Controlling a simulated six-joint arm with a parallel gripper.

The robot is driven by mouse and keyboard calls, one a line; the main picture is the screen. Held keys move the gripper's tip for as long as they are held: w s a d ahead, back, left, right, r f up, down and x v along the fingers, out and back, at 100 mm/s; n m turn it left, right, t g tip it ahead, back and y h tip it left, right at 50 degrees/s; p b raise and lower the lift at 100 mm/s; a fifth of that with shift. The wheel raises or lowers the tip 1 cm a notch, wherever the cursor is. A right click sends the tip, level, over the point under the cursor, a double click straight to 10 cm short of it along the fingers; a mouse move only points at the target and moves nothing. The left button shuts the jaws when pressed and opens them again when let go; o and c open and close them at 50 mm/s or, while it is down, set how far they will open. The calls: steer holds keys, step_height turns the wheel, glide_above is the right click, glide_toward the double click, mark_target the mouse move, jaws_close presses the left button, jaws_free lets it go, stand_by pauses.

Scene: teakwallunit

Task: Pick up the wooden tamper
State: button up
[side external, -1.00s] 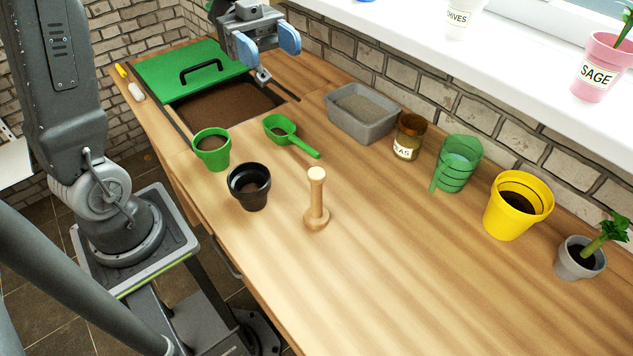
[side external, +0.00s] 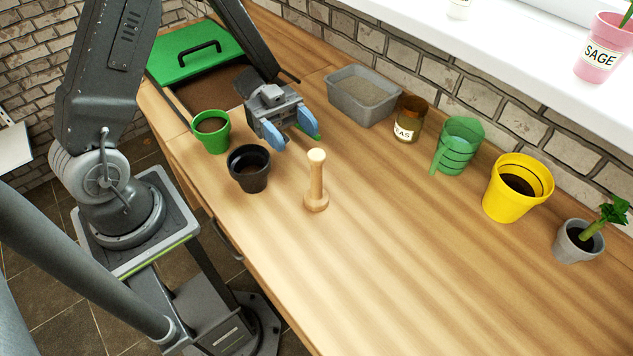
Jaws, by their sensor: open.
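The wooden tamper (side external: 316,182) stands upright on the wooden worktop, with a round foot below and a pale knob on top. It is near the middle of the side external view. My gripper (side external: 292,140), with blue fingertips, is open and empty. It is above the worktop, to the upper left of the tamper and apart from it. My gripper partly hides the green scoop (side external: 308,122) behind it.
A black pot (side external: 249,169) and a green pot (side external: 211,131) stand left of the tamper. The worktop (side external: 400,260) right of the tamper is clear.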

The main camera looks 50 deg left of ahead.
mark_target(322, 161)
steer(key=d, duration=0.4)
steer(key=shift+s, duration=0.25)
steer(key=shift+s+d+r, duration=0.15)
steer(key=shift+d+r, duration=0.05)
steer(key=shift+d, duration=1.15)
steer(key=shift+s+d+r, duration=0.15)
steer(key=shift+d, duration=1.15)
steer(key=c, duration=1)
